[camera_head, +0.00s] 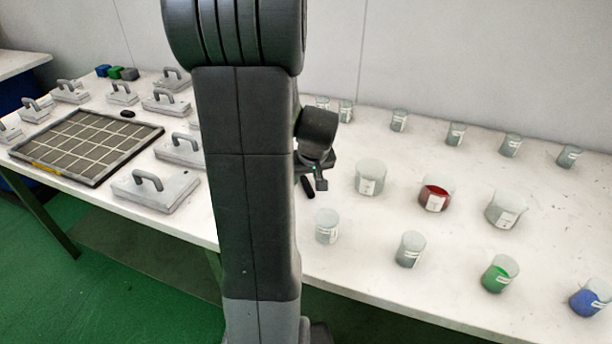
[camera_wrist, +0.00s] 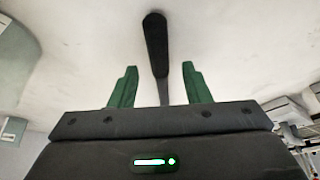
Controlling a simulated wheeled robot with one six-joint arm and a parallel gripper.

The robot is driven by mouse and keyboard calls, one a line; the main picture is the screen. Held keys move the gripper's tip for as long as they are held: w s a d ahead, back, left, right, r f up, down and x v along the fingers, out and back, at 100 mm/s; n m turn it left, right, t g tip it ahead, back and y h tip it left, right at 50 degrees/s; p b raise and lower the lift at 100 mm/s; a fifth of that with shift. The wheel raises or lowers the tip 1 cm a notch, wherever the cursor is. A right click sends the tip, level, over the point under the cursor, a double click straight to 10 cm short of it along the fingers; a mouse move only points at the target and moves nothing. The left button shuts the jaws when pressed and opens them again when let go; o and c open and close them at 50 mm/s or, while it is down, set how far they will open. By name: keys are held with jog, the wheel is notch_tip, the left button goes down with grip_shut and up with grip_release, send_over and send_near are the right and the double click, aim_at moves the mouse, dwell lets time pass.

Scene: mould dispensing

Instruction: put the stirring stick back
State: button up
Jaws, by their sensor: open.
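The stirring stick shows in the wrist view as a dark rounded handle (camera_wrist: 155,45) with a thinner grey shaft, lying on the white table. In the head view a short dark piece (camera_head: 307,187), likely the same stick, lies on the table just below my gripper (camera_head: 321,183). In the wrist view my gripper (camera_wrist: 160,68) is open, its two green fingers on either side of the stick's shaft with gaps on both sides. It holds nothing. The lower end of the stick is hidden behind the gripper body.
A clear beaker (camera_head: 370,177) stands right of my gripper, a small cup (camera_head: 327,226) in front. A red-filled beaker (camera_head: 434,196), green cup (camera_head: 499,273) and blue cup (camera_head: 590,297) stand farther right. A gridded tray (camera_head: 154,131) and several handled grey blocks (camera_head: 157,190) are left.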

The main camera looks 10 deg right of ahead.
jog(key=p+v, duration=0.1)
jog(key=v, duration=1.2)
jog(key=shift+r, duration=0.15)
jog(key=b+x, duration=0.1)
jog(key=x, duration=1.2)
jog(key=shift+s, duration=0.1)
jog(key=shift+w, duration=0.2)
jog(key=shift+r+p, duration=0.9)
jog(key=shift+p, duration=0.2)
